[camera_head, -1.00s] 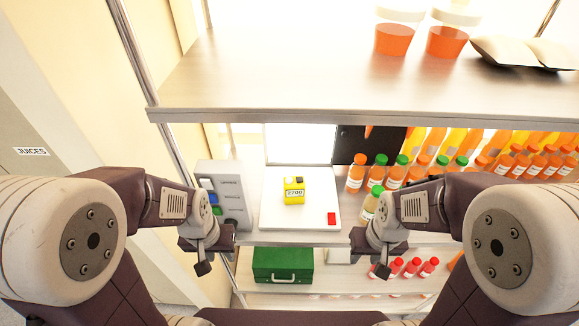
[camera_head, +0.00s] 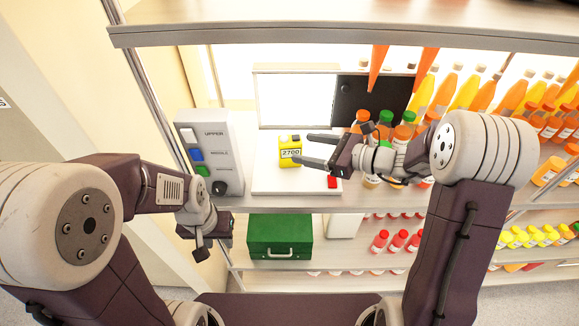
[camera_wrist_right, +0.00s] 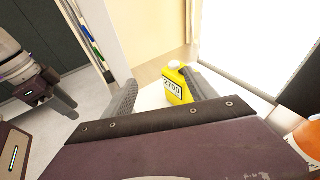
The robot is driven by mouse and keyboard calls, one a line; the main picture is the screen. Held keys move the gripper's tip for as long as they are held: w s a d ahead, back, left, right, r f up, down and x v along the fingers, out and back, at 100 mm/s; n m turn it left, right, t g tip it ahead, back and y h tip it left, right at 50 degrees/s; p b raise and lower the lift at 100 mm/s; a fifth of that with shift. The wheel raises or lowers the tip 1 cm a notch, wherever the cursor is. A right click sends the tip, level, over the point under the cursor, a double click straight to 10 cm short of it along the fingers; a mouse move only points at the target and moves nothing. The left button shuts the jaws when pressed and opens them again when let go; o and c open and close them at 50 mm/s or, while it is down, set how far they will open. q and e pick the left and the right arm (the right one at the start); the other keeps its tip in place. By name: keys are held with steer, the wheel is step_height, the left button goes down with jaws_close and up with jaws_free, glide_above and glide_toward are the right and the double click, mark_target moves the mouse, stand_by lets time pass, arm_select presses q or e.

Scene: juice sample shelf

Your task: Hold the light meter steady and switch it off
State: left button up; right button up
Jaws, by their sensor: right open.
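The light meter (camera_head: 290,152) is a small yellow box with a display reading 2700 and a dark part on top. It stands on a white board (camera_head: 265,178) and shows in the right wrist view (camera_wrist_right: 175,85) too. My right gripper (camera_head: 314,150) is open and empty, its fingers pointing left at the meter from just right of it.
A grey box with coloured switches (camera_head: 212,150) stands left of the board. Juice bottles (camera_head: 385,120) stand close behind my right wrist. An upper shelf (camera_head: 330,28) runs above; a green case (camera_head: 280,236) sits below.

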steer(key=m+b, duration=0.2)
glide_toward(290, 151)
steer(key=shift+t+h, duration=0.3)
steer(key=shift+t, duration=0.1)
steer(key=f, duration=0.1)
steer(key=w+f, duration=0.1)
steer(key=f, duration=0.2)
steer(key=shift+w+d, duration=0.2)
steer(key=shift+w, duration=0.1)
steer(key=shift+s+d+f, duration=0.1)
steer(key=shift+s, duration=0.15)
steer(key=b+x, duration=0.3)
steer(key=x, duration=0.6)
steer(key=shift+w+a+f, duration=0.1)
steer(key=shift+w+a, duration=0.3)
steer(key=shift+a, duration=0.05)
arm_select(q)
step_height(290, 151, down, 7)
arm_select(e)
jaws_close()
